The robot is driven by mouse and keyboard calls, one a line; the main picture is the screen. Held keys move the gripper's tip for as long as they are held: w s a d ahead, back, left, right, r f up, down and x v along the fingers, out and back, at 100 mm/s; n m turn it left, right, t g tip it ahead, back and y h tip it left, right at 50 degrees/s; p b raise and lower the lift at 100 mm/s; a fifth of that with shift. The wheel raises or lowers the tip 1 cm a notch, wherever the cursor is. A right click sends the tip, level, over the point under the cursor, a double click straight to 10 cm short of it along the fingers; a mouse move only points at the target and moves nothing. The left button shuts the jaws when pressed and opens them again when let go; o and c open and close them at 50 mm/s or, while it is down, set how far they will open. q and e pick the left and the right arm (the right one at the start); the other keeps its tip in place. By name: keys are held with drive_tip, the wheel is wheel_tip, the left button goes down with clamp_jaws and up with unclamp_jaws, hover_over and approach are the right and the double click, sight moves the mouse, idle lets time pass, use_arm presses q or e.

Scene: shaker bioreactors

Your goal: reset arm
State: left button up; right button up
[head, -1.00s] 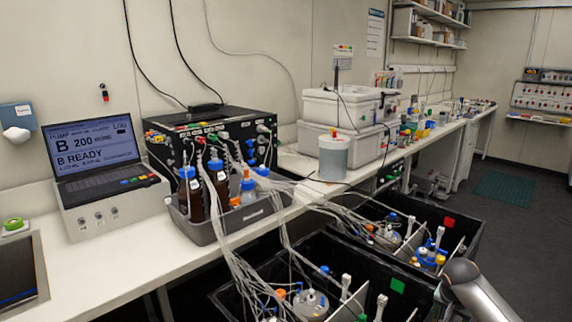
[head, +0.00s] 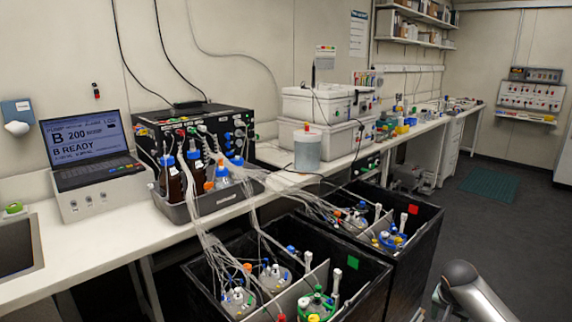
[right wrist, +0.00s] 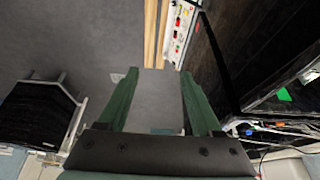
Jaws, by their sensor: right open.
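My right arm (head: 470,290) comes in at the lower right of the head view, beside the black bins; its gripper is out of that view. In the right wrist view my right gripper (right wrist: 160,90) is open, with two green fingers apart and nothing between them. Grey floor shows beyond the fingers. My left arm and gripper are not in view.
Two black bins hold bioreactor vessels with tubes; the nearer has a green tag (head: 350,264), the farther a red tag (head: 413,207). The bench carries a laptop (head: 88,140), a grey bottle tray (head: 225,197) and white boxes (head: 322,105). Open floor (head: 500,240) lies right.

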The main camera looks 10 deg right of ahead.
drive_tip(key=s+a+f+n+t+y, duration=0.1)
drive_tip(key=s+a+f+n+y, duration=0.1)
drive_tip(key=s+a+f+n, duration=0.45)
drive_tip(key=s+a+f+n+t+y, duration=0.1)
drive_tip(key=s+a+f+t+y, duration=0.15)
drive_tip(key=a+f, duration=0.8)
drive_tip(key=s+a+r+n+t, duration=0.1)
drive_tip(key=s+a+n, duration=0.1)
drive_tip(key=s+a, duration=0.3)
drive_tip(key=s+a+r+n+t+y, duration=0.1)
drive_tip(key=s+a, duration=0.5)
drive_tip(key=s, duration=0.6)
drive_tip(key=shift+s+a+r+n+t, duration=0.2)
drive_tip(key=shift+s+n+t, duration=0.25)
drive_tip(key=shift+n, duration=0.4)
drive_tip(key=shift+y, duration=0.25)
